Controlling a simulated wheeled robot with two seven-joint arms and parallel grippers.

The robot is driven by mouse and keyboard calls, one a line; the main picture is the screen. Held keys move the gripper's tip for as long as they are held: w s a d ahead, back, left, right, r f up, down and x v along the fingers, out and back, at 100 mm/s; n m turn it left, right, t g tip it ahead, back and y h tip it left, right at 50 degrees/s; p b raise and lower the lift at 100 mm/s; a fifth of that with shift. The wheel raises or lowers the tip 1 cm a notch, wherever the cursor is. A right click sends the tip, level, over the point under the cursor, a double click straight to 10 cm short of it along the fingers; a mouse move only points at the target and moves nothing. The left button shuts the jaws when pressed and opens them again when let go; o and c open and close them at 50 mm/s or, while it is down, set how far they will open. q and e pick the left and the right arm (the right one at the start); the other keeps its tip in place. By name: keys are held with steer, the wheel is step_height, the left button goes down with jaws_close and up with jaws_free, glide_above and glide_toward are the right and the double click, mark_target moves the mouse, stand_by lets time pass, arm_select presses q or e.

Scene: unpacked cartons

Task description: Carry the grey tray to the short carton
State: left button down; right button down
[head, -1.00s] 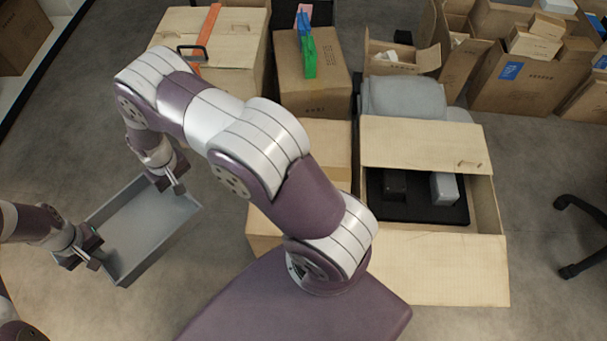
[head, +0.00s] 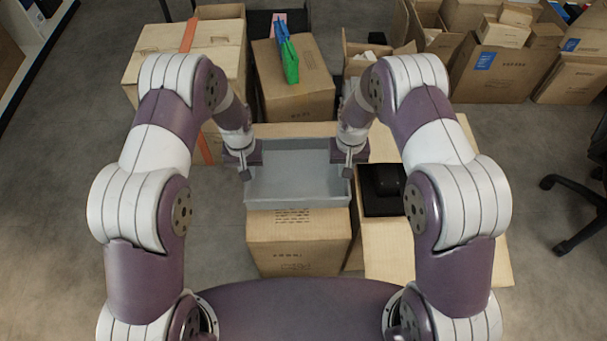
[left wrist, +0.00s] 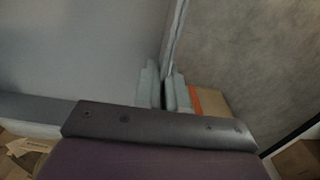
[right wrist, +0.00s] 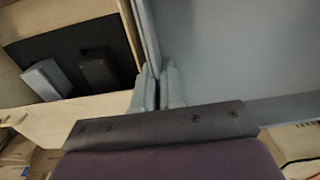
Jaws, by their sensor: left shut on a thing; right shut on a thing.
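The grey tray (head: 298,186) is an empty open box with low walls. In the head view it is in front of me, over a closed carton (head: 300,240); I cannot tell whether it touches that carton. My left gripper (head: 245,172) is shut on the tray's left wall, and its fingers (left wrist: 163,90) pinch the wall in the left wrist view. My right gripper (head: 347,170) is shut on the right wall, with its fingers (right wrist: 158,88) on either side of it in the right wrist view. The closed carton is low and partly hidden under the tray.
An open carton (head: 390,240) with black foam and dark items stands right of the tray, partly behind my right arm. Behind are a large taped carton (head: 185,60) and a carton (head: 300,90) with a green and blue object on top. An office chair (head: 580,200) stands far right.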

arm_select(q)
steer(key=shift+d, duration=0.1)
